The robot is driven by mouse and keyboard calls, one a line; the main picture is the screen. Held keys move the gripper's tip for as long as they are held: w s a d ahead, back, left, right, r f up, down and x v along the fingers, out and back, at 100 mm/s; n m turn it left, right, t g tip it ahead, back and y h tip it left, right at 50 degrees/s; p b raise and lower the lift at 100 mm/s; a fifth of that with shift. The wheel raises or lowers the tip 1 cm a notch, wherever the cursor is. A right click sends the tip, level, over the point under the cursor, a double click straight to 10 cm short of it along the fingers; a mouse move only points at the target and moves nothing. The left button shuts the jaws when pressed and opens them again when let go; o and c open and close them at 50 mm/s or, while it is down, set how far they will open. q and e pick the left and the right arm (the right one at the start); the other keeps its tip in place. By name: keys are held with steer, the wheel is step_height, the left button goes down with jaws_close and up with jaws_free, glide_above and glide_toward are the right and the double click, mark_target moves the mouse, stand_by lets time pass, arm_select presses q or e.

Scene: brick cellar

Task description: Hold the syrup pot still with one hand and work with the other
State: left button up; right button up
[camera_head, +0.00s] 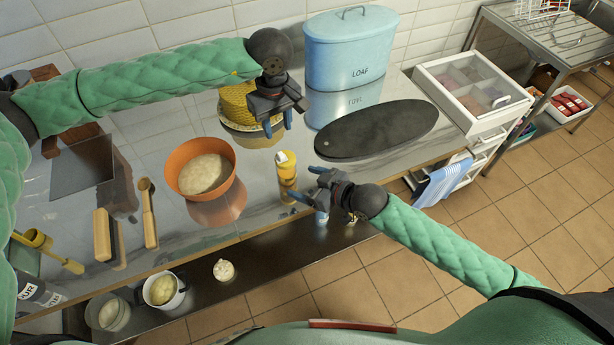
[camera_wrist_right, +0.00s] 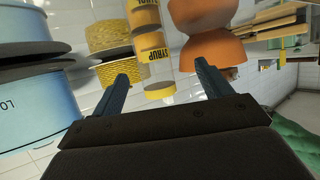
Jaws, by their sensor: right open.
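The syrup pot (camera_head: 287,172) is a small yellow cylinder with a pale top, upright on the shiny worktop near its front edge. In the right wrist view the yellow pot (camera_wrist_right: 152,45) shows its SYRUP label between and beyond my fingers. My right gripper (camera_head: 301,181) is open and empty, just right of the pot, its fingers pointing toward it. It also shows in the right wrist view (camera_wrist_right: 161,75). My left gripper (camera_head: 277,124) is open, fingers down, above and behind the pot, in front of a yellow woven basket (camera_head: 237,103). It touches nothing that I can make out.
An orange bowl of pale contents (camera_head: 203,174) stands left of the pot. A blue LOAF bin (camera_head: 348,48) and a dark oval board (camera_head: 378,130) lie behind and right. Wooden tools (camera_head: 102,235) lie at left. A lower shelf holds a pale-filled pot (camera_head: 162,290).

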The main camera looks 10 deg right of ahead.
mark_target(294, 173)
steer(key=shift+w+r, duration=0.15)
steer(key=shift+w, duration=0.65)
steer(key=shift+x, duration=3.75)
steer(key=c, duration=1.1)
steer(key=shift+c, duration=0.2)
